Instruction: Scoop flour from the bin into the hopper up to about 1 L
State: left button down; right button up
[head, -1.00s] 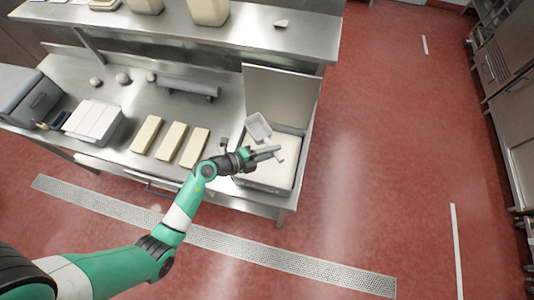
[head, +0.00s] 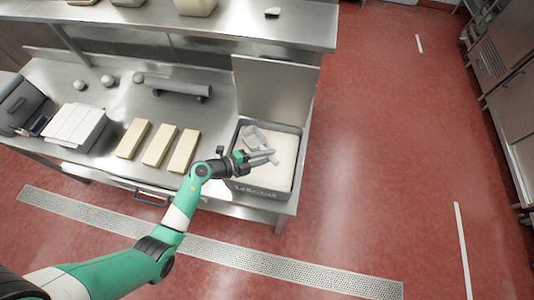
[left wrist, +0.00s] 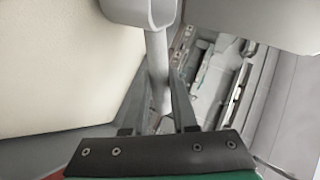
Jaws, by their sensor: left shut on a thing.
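The flour bin (head: 239,186) is a grey rectangular tub at the right end of the steel counter, with pale flour (head: 285,155) inside. My left gripper (head: 262,157) is over the bin, shut on the handle of a light grey scoop (head: 254,135). The scoop's bowl points toward the back of the bin, within its rim, low over or at the flour. In the left wrist view the handle (left wrist: 158,75) runs between the fingers, with the bowl (left wrist: 140,10) at the top edge. Whether the scoop holds flour is hidden. I cannot identify the hopper. My right gripper is out of view.
Several pale yellow blocks (head: 158,146) lie on the counter left of the bin, beside a white-topped box (head: 77,125). A grey cylinder (head: 178,86) lies behind them. An upright steel panel (head: 272,90) stands behind the bin, below a raised shelf (head: 230,28). Open red floor lies right.

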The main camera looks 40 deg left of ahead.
pick_arm(q)
jog(key=shift+f, duration=0.85)
jog(key=shift+s+d+f+m+y+b, duration=0.1)
jog(key=shift+d+f+m+y+b, duration=0.15)
jog(key=shift+f+m+b, duration=0.5)
jog(key=shift+d+f+m+y+b, duration=0.15)
jog(key=shift+f+y+b, duration=0.1)
jog(key=shift+f, duration=0.85)
notch_tip(320, 180, up, 10)
jog(key=d+p, duration=0.1)
jog(key=p, duration=1.1)
jog(key=shift+s+f, duration=0.2)
jog(key=shift+s, duration=0.25)
